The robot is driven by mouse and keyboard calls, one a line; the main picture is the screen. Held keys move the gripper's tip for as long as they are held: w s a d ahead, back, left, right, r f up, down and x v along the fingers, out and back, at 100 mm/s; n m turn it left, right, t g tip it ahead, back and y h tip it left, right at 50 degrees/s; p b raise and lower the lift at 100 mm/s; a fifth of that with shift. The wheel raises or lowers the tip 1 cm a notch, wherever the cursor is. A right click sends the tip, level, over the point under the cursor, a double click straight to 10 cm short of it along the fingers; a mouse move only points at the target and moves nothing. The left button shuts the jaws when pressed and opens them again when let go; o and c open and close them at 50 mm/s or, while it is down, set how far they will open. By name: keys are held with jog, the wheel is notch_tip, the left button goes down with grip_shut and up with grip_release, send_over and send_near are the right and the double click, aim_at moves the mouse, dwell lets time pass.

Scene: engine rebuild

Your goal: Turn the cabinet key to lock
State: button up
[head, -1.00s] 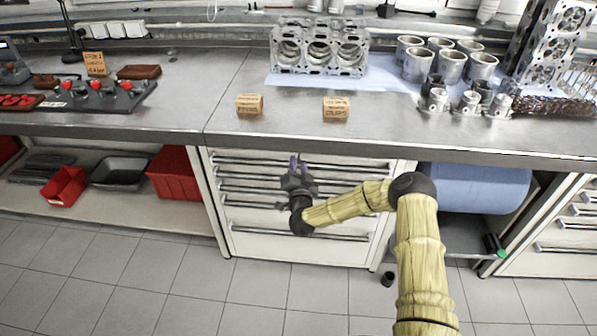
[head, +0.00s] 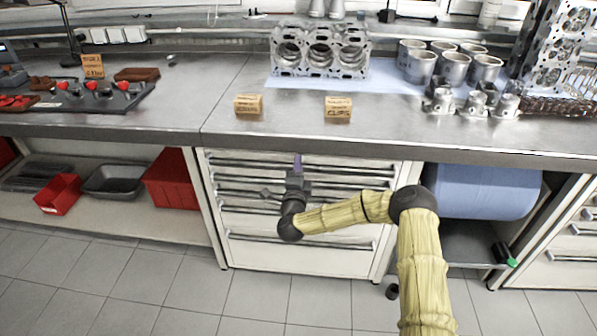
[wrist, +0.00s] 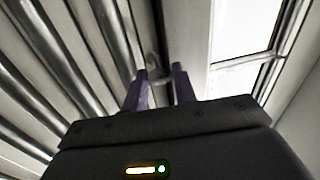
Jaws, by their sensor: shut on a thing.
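The white drawer cabinet (head: 300,252) stands under the grey bench, its drawers shut. My gripper (head: 297,160) is at the top of the cabinet front, just below the bench edge. In the wrist view, its two purple fingers (wrist: 160,75) point at a small grey metal piece, the cabinet key (wrist: 153,68), on the cabinet front beside the drawer handles. The fingers are shut on the key, which is mostly hidden between them. The key's exact angle is not clear. The head view does not show the key.
Two small cardboard boxes (head: 248,104) (head: 338,109) sit on the bench above. An engine block (head: 320,50) and metal cylinders (head: 418,68) stand behind. A red bin (head: 168,180) is left of the cabinet, and a blue drum (head: 485,190) is to the right.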

jog(key=shift+d+f+m, duration=0.1)
jog(key=shift+m, duration=0.4)
jog(key=o, duration=1)
jog(key=shift+s, duration=0.1)
jog(key=shift+c, duration=0.2)
jog(key=shift+s+f, duration=0.1)
